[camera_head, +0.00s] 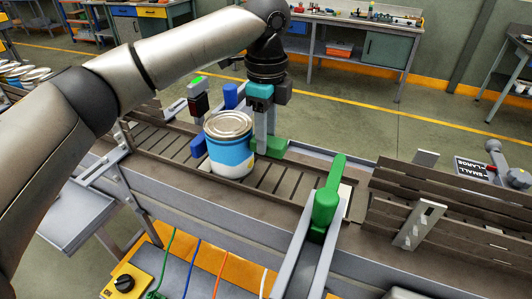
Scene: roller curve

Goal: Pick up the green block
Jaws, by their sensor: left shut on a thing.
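My left arm reaches in from the left and bends down at the wrist. My left gripper (265,147) points down over the far side of the conveyor, just right of a blue and white can. Its grey fingers are shut on a green block (279,147), which shows low behind and to the right of the can. The fingertips and part of the block are hidden. The can (230,158) stands upright on the conveyor, very close to the fingers; I cannot tell if they touch. My right gripper is not in view.
The slatted conveyor (165,146) runs across the middle. A green lever (327,194) stands at its near edge. Blue pieces (232,96) are left of and behind the can. A control box (128,282) with cables is in front. Open floor lies behind.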

